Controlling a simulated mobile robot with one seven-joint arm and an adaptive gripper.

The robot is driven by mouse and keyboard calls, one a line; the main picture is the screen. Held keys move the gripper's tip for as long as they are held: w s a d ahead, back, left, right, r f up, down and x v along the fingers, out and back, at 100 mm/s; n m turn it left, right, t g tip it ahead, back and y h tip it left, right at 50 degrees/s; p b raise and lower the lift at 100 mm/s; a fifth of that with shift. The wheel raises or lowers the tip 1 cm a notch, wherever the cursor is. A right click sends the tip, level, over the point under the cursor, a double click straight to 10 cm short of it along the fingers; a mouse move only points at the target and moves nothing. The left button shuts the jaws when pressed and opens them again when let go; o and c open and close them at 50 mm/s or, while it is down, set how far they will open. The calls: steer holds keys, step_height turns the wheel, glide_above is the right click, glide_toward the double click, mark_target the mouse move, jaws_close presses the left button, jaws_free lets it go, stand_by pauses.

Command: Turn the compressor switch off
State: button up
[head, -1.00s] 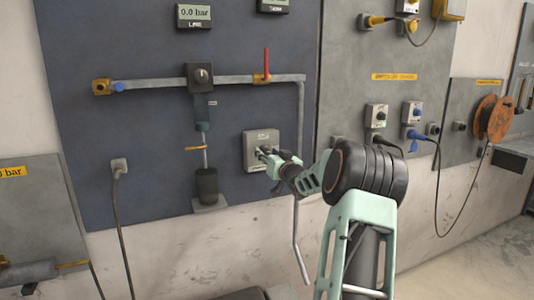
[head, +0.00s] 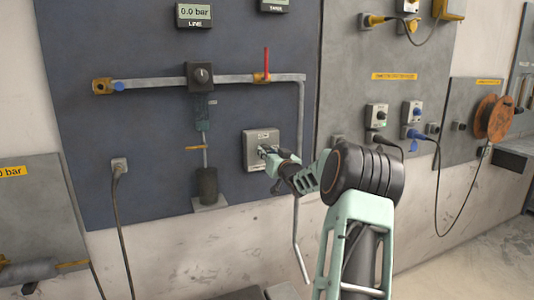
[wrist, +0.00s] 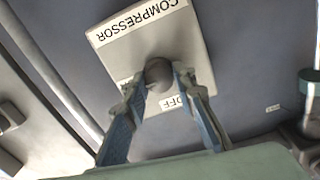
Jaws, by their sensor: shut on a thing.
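My gripper (head: 266,152) is at the front of the switch. In the wrist view my gripper (wrist: 159,85) has its two fingertips on either side of the knob, shut on it. The knob's pointer cannot be made out, and another label is partly hidden by the left finger.
A pipe (head: 150,83) with a red-handled valve (head: 265,66) runs above the switch and down its right side. A dark cylinder (head: 207,185) stands to the left. The LINE display (head: 193,15) reads 0.0 bar. Cables and sockets are on the grey panel (head: 385,50) at right.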

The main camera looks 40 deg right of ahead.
steer(key=shift+n+b, duration=0.3)
steer(key=shift+b, duration=0.05)
steer(key=n+b, duration=0.3)
steer(key=shift+a+f+n+b, duration=0.1)
steer(key=shift+n+b, duration=0.2)
steer(key=shift+n, duration=0.1)
jaws_close()
steer(key=shift+n+b, duration=4.35)
steer(key=shift+n, duration=2.45)
steer(key=shift+r+n, duration=0.25)
steer(key=shift+n, duration=0.05)
steer(key=o, duration=1.1)
jaws_free()
steer(key=shift+f+t, duration=0.15)
steer(key=shift+t, duration=0.15)
steer(key=shift+o, duration=0.2)
steer(key=v, duration=1.2)
